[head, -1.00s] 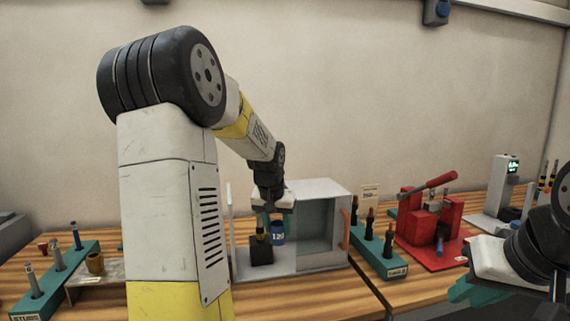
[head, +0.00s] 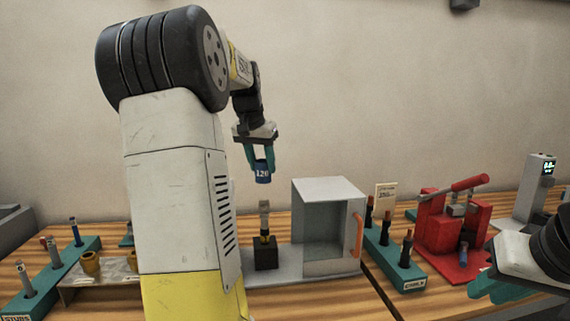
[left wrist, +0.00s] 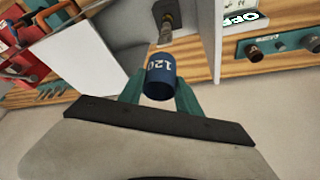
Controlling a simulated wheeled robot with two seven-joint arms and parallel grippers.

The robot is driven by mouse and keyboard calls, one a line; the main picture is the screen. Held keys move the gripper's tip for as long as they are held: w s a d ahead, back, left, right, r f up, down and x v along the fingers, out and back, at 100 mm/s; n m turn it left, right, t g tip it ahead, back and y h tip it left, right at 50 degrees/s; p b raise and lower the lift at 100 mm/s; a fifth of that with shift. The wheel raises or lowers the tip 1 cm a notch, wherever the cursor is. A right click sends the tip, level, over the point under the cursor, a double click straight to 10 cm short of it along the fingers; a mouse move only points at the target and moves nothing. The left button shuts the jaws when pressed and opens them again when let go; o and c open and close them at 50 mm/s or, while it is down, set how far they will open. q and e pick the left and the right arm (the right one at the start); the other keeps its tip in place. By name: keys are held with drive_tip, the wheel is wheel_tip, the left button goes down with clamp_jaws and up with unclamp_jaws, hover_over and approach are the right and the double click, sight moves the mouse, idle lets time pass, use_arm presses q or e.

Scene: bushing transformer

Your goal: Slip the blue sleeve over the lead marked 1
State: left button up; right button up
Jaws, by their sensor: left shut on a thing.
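My left gripper (head: 261,164) is shut on the blue sleeve (head: 263,173), which is marked 120. It holds the sleeve upright in the air, above a post on a black block (head: 266,256). In the left wrist view the sleeve (left wrist: 160,78) sits between the teal fingers, with the post (left wrist: 166,28) apart from it. Several upright leads (head: 54,252) stand in a green rack at the left, but I cannot read which is marked 1. My right gripper (head: 495,288) is at the right edge, partly cut off, and its opening is unclear.
A grey open-fronted box (head: 333,225) with an orange handle stands right of the post. Beyond it are a green rack of dark-topped posts (head: 405,250) and a red press (head: 450,225). Brass rings (head: 90,262) sit on a plate at the left.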

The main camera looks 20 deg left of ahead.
sight(264, 215)
use_arm(q)
drive_tip(key=shift+f, duration=7.85)
drive_tip(key=o, duration=1.4)
drive_tip(key=v, duration=0.7)
drive_tip(key=shift+s+r, duration=0.2)
drive_tip(key=shift+r, duration=0.15)
